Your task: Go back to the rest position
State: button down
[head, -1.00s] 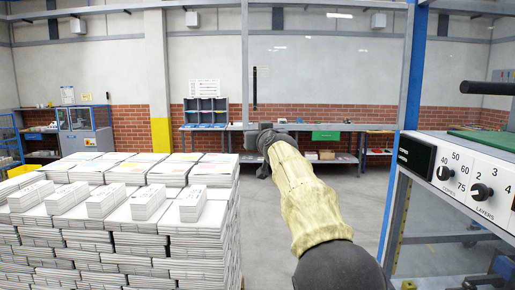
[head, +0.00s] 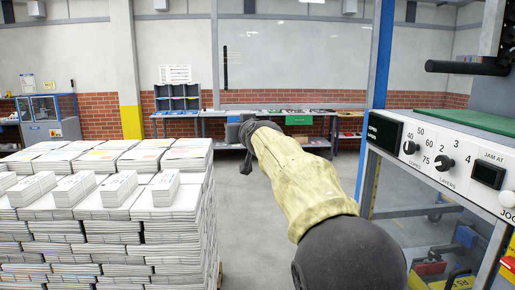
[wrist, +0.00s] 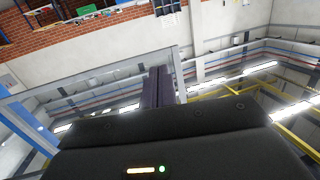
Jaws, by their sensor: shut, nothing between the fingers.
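My gripper (head: 246,133) shows in the head view at the end of my arm, which is in a pale yellow sleeve and reaches forward over the floor. In the wrist view its fingers (wrist: 160,84) are together with nothing between them. It is apart from the newspaper stacks and from the control panel. Behind it in the head view stands the long workbench at the back wall.
Newspaper stacks (head: 110,225) fill the left, with small bundles on top. A machine with a knobbed control panel (head: 455,160) and a blue post (head: 378,85) stands close on the right. A workbench (head: 215,113) lines the back wall. Grey floor between is clear.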

jog(key=s+d+f+m+g+h+p, duration=0.1)
jog(key=s+d+f+g+h, duration=0.15)
jog(key=s+d+f, duration=0.45)
jog(key=s+d+f+m+g+h+p, duration=0.15)
jog(key=d+f+g, duration=0.25)
jog(key=d+f, duration=0.65)
jog(key=s+d+f+g+p, duration=0.1)
jog(key=s+d+f+g, duration=0.1)
jog(key=s+f, duration=0.4)
jog(key=s+d+f+m+g+h+p, duration=0.1)
jog(key=s+f, duration=0.5)
jog(key=s, duration=0.6)
jog(key=s+d+f+g, duration=0.3)
jog(key=s+f, duration=0.3)
jog(key=s, duration=0.3)
jog(key=shift+s+d+f+g+h+p, duration=0.3)
jog(key=shift+d+g+h+p, duration=0.05)
jog(key=shift+h+p, duration=0.05)
jog(key=shift+m, duration=0.25)
